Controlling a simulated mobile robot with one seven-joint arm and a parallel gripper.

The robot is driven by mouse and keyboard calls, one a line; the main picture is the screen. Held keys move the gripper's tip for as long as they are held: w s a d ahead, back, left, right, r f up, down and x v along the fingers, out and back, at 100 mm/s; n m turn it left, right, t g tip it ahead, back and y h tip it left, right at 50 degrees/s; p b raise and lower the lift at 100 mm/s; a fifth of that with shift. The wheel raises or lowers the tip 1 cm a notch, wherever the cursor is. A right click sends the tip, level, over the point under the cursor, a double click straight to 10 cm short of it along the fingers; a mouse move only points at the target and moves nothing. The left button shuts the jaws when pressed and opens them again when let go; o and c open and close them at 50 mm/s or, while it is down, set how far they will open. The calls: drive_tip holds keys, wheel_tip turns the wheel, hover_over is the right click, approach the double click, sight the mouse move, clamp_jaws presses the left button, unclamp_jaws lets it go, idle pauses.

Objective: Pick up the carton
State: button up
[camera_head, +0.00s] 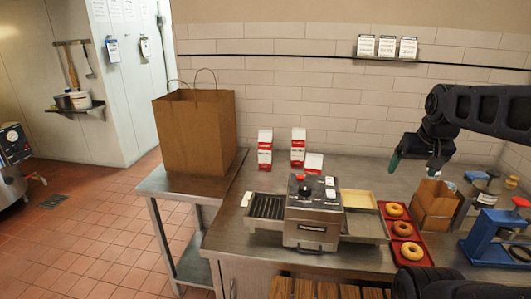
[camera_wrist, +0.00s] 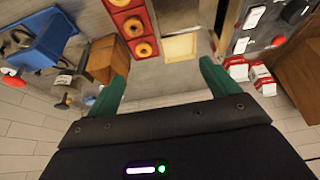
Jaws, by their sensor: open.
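Red and white cartons stand at the back of the steel counter: a tall one at the left (camera_head: 265,150), a tall one beside it (camera_head: 298,148), and a shorter one (camera_head: 314,163) at its right. Two red and white cartons also show at the right of the wrist view (camera_wrist: 262,78) (camera_wrist: 235,68). The frames do not show which is the task's carton. My gripper (camera_head: 414,168) is open and empty, its green fingers pointing down above the back right of the counter, well right of the cartons. In the wrist view, nothing lies between its fingertips (camera_wrist: 162,75).
A steel machine (camera_head: 312,215) stands in front of the cartons. A red tray (camera_head: 413,250) of bagels, a small brown box (camera_head: 433,205) and a blue device (camera_head: 495,238) are at the right. A large paper bag (camera_head: 195,132) stands left. Counter behind the machine is partly clear.

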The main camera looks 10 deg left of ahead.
drive_tip(key=w+a+r, duration=0.3)
drive_tip(key=w, duration=0.5)
drive_tip(key=w+a+r, duration=0.3)
drive_tip(key=w, duration=0.5)
hover_over(267, 137)
drive_tip(key=s, duration=0.3)
wheel_tip(267, 137, down, 15)
drive_tip(key=x, duration=0.5)
drive_tip(key=shift+a+f, duration=0.1)
drive_tip(key=shift+f, duration=0.2)
drive_tip(key=shift+w+a+x, duration=0.1)
drive_tip(key=shift+a+x, duration=0.05)
drive_tip(key=shift+x, duration=0.75)
drive_tip(key=shift+w+a+x, duration=0.1)
drive_tip(key=shift+x, duration=0.75)
drive_tip(key=shift+w+a+x, duration=0.15)
drive_tip(key=shift+x, duration=0.75)
drive_tip(key=shift+r, duration=0.25)
clamp_jaws()
